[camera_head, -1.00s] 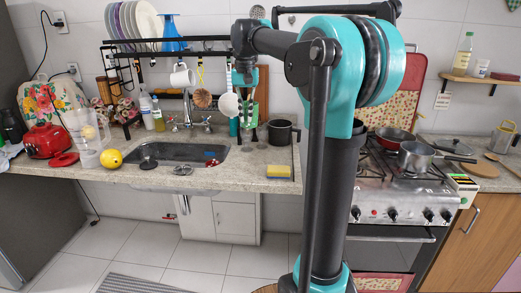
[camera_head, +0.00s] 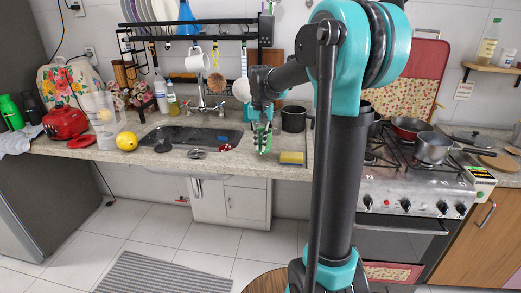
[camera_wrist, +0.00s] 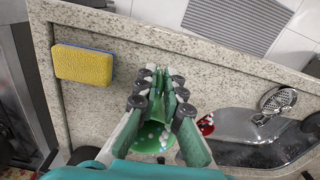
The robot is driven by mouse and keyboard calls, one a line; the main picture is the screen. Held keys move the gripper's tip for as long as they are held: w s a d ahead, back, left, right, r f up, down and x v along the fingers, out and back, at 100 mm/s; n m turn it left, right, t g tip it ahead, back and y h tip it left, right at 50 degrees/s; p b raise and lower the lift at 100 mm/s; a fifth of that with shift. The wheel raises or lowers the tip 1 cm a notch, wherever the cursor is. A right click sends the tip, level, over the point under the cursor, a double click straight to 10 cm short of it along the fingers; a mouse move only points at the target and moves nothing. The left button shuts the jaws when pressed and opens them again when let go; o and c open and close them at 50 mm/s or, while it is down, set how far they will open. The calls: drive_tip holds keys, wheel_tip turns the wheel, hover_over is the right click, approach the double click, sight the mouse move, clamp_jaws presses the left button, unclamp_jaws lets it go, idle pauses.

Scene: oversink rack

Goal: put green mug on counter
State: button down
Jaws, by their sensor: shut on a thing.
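The green mug (camera_head: 265,143) with white dots is at my gripper (camera_head: 262,128), over the counter (camera_head: 180,163) between the sink and the sponge. In the wrist view the gripper (camera_wrist: 160,88) fingers close on the mug (camera_wrist: 150,142) and hide part of it. The mug is low over the speckled counter top (camera_wrist: 95,108). I cannot tell whether its base touches the surface.
A yellow and blue sponge (camera_head: 291,158) lies to the right near the front edge. The sink (camera_head: 195,138) is to the left, with a red dotted thing (camera_head: 225,147) by its right end. A dark pot (camera_head: 293,118) stands behind. The dish rack (camera_head: 190,30) is above.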

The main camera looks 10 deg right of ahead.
drive_tip(key=shift+f, duration=1.3)
drive_tip(key=c, duration=1.6)
unclamp_jaws()
drive_tip(key=shift+f, duration=0.1)
drive_tip(key=shift+c, duration=0.2)
wheel_tip(320, 180, up, 12)
drive_tip(key=shift+r, duration=0.15)
drive_tip(key=s+d+f+n+t, duration=0.1)
drive_tip(key=s+d+f+t, duration=0.1)
drive_tip(key=s+f, duration=1)
drive_tip(key=s+d+f+n+t, duration=0.2)
drive_tip(key=s+d+f, duration=0.1)
drive_tip(key=s+f, duration=0.9)
drive_tip(key=shift+s+f, duration=0.4)
drive_tip(key=shift+f, duration=0.4)
